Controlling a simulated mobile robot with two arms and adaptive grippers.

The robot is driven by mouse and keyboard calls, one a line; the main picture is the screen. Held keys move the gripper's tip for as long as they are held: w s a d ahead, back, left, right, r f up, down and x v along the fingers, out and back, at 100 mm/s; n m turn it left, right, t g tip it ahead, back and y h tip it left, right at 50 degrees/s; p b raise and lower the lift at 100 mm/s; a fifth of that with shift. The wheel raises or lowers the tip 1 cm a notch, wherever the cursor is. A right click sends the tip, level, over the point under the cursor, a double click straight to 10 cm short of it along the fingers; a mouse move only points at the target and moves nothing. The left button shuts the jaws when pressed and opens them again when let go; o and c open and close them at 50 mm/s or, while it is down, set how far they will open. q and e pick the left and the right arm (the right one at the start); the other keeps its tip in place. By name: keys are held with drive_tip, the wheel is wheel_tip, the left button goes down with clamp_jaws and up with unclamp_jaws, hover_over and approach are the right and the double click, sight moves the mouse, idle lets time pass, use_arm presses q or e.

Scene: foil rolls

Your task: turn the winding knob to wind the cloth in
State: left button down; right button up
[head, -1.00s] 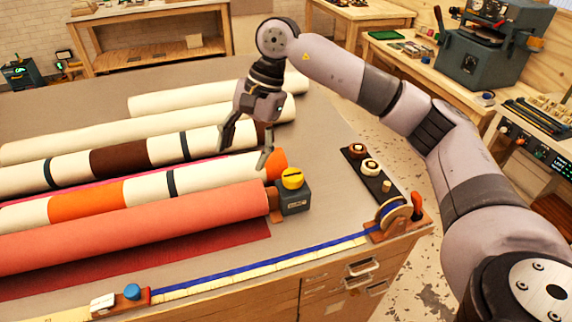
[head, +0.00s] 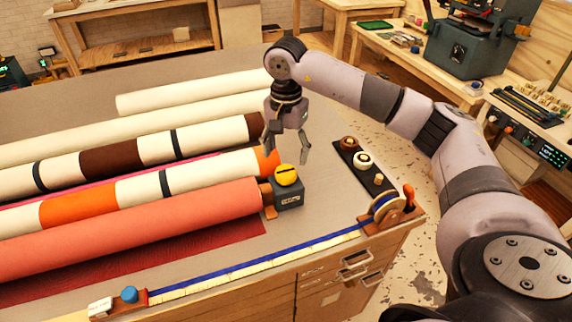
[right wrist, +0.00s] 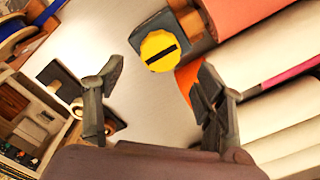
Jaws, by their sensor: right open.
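The yellow winding knob (head: 287,174) with a dark bar across its face sits on top of a small dark grey box (head: 289,195) at the right end of the coral cloth roll (head: 130,225). A dark red cloth (head: 225,247) lies flat on the table in front of that roll. My right gripper (head: 287,152) is open and empty above the table, just behind the knob. In the right wrist view the knob (right wrist: 160,50) shows beyond the gap between the open fingers (right wrist: 150,100), apart from them. My left gripper is not in view.
Several striped and cream rolls (head: 200,105) lie behind the coral roll. A dark strip with round pieces (head: 361,160) lies right of the knob. A blue tape (head: 260,257) runs along the front edge to a reel (head: 388,208).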

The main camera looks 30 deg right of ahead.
sight(286, 170)
wheel_tip(286, 170, down, 6)
drive_tip(key=shift+f+p, duration=0.1)
drive_tip(key=shift+p, duration=0.6)
drive_tip(key=c, duration=1.2)
drive_tip(key=shift+o, duration=0.2)
